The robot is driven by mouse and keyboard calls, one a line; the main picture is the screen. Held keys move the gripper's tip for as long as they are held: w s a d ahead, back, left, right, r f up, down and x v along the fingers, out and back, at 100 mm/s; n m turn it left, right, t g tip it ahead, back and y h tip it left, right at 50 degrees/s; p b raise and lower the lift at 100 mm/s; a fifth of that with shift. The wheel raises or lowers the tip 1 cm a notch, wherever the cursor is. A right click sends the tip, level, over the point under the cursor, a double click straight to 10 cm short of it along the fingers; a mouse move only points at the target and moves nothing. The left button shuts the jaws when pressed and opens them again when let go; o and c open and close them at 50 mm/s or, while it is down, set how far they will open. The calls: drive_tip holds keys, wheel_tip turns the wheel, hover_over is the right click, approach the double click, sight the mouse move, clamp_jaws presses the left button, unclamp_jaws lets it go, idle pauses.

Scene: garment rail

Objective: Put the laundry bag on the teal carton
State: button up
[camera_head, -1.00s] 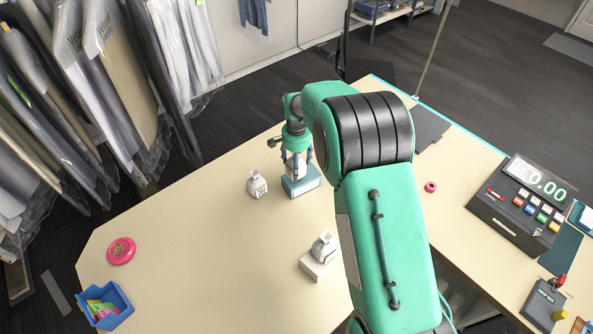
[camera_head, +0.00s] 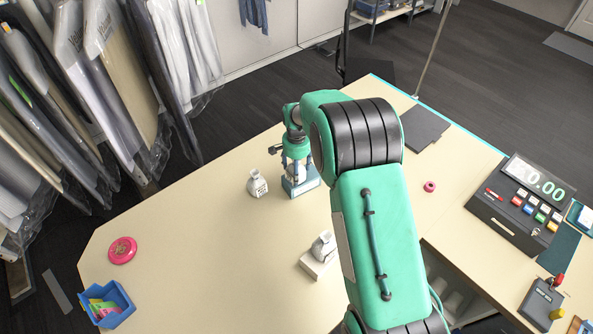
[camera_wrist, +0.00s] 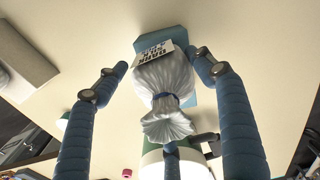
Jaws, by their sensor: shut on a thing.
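The teal carton (camera_head: 303,188) stands on the counter, left of my arm; part of it also shows behind the bag in the wrist view (camera_wrist: 172,37). My gripper (camera_head: 297,175) points down over it, its blue fingers around a white laundry bag (camera_head: 298,171). In the wrist view the bag (camera_wrist: 165,82) hangs between my fingers (camera_wrist: 160,62), with a printed tag and a tied, gathered neck toward the camera. The bag is over the carton, at or just above its top; I cannot tell whether they touch.
A second tagged bag (camera_head: 257,186) stands close left of the carton. Another bag (camera_head: 323,246) sits on a white carton (camera_head: 316,266) nearer the front. A pink disc (camera_head: 122,250) and blue bin (camera_head: 108,304) are at left, a cash register (camera_head: 515,205) at right. The left-middle counter is clear.

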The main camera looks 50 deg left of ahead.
drive_tip(key=o, duration=1.3)
drive_tip(key=shift+f, duration=0.1)
drive_tip(key=shift+r+b, duration=1.05)
drive_tip(key=shift+r, duration=5.1)
